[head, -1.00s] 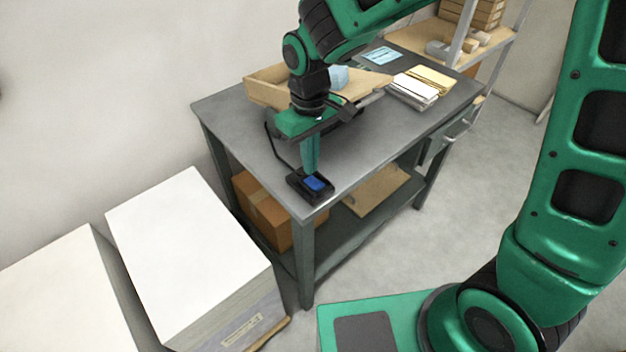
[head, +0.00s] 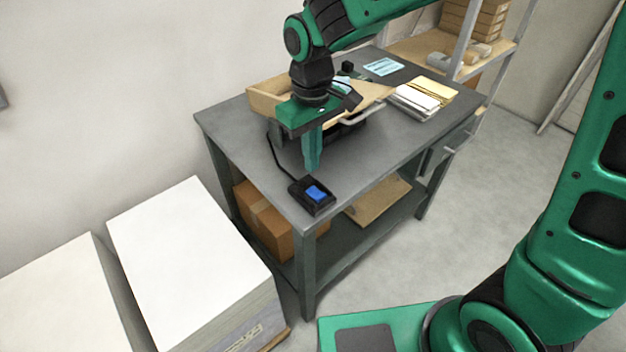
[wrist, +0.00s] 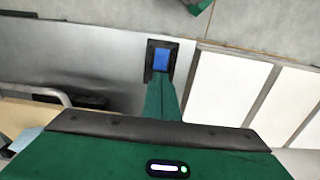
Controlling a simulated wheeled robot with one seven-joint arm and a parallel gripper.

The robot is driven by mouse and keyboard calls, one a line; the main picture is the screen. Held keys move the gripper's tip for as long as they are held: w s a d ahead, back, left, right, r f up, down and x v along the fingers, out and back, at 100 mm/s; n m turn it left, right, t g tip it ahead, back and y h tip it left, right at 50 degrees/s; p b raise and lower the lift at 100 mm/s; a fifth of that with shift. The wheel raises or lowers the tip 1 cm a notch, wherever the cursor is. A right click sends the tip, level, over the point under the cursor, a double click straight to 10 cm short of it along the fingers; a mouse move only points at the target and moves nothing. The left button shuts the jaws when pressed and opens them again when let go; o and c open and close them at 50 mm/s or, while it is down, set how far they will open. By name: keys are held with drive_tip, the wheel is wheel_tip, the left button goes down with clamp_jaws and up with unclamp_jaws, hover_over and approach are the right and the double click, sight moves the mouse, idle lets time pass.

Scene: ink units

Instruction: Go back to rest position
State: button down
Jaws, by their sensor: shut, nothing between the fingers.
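My gripper (head: 312,168) is green, points down and is shut with nothing in it. In the head view it hangs above the front part of the grey table (head: 365,165). A small black device with a blue top (head: 316,194) lies near the table's front corner, just below and in front of my fingertips, with a gap between. A black cable runs from it toward the back. In the wrist view the shut fingers (wrist: 160,85) show end-on toward the blue-topped device (wrist: 160,60).
A wooden tray (head: 268,100) sits behind my gripper, partly hidden by it. Papers (head: 420,98) and a blue sheet (head: 383,67) lie farther back. White-topped stacks (head: 190,255) stand at the left. A cardboard box (head: 262,220) is on the lower shelf. Shelving stands at the back right.

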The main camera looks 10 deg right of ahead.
drive_tip(key=s+d+r+m, duration=0.2)
drive_tip(key=d+m, duration=0.1)
drive_tip(key=d, duration=0.8)
drive_tip(key=s+d+r+m, duration=0.2)
drive_tip(key=d+m, duration=0.1)
drive_tip(key=d, duration=0.8)
drive_tip(key=s+d+m, duration=0.7)
drive_tip(key=s+d, duration=0.6)
drive_tip(key=s, duration=0.4)
drive_tip(key=shift+w+f, duration=0.1)
drive_tip(key=shift+w+f, duration=0.25)
drive_tip(key=shift+w, duration=0.35)
